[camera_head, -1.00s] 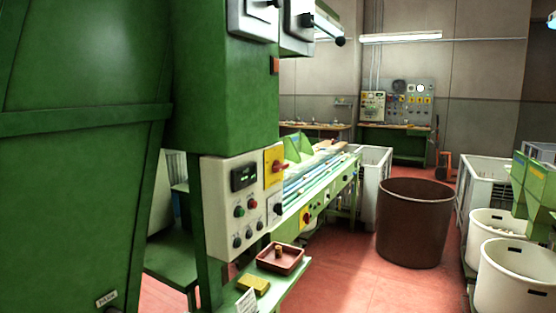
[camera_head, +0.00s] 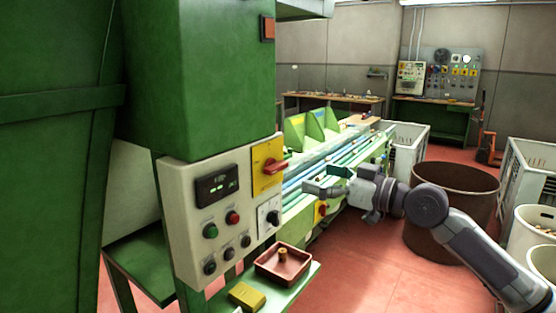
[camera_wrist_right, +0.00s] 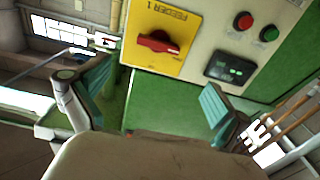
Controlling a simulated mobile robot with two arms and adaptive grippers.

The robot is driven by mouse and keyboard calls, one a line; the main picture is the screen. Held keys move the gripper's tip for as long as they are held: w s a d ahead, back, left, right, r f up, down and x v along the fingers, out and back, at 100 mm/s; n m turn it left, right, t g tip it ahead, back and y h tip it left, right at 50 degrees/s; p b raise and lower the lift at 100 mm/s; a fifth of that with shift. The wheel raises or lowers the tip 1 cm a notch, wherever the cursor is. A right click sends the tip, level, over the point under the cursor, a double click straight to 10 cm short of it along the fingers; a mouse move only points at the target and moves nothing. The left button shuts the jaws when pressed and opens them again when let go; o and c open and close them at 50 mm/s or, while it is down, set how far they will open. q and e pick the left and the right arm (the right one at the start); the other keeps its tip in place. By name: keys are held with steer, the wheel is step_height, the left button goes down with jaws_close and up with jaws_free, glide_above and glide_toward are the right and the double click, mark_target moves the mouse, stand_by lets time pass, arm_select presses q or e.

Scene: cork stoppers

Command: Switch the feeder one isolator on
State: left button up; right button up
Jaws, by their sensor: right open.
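The feeder one isolator is a red rotary handle (camera_head: 275,166) on a yellow plate (camera_head: 264,183), at the upper right of a pale control panel (camera_head: 190,226) in the head view. The handle lies roughly sideways. In the right wrist view the red handle (camera_wrist_right: 158,42) is near the top centre, on the yellow plate (camera_wrist_right: 178,15) with upside-down "FEEDER 1" lettering. My right gripper (camera_head: 322,181) is open and empty, to the right of the isolator and apart from it. Its two teal-padded fingers (camera_wrist_right: 155,95) are spread wide in the right wrist view. My left gripper is not in view.
The panel also has a small display (camera_head: 217,186), green (camera_head: 210,231) and red (camera_head: 233,217) buttons, several dark knobs and a selector (camera_head: 270,216). Below is a shelf with a red-brown tray (camera_head: 301,270) and yellow block (camera_head: 246,296). A brown bin (camera_head: 480,185) stands behind my right arm.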

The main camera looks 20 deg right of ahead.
mark_target(281, 167)
steer(key=p+x, duration=0.3)
steer(key=x, duration=0.7)
steer(key=shift+w+d+p, duration=0.1)
steer(key=shift+d+p, duration=0.05)
steer(key=shift+p, duration=0.2)
steer(key=shift+w+a, duration=0.35)
steer(key=shift+w, duration=0.1)
steer(key=shift+f, duration=0.1)
steer(key=shift+c, duration=0.8)
steer(key=c, duration=1)
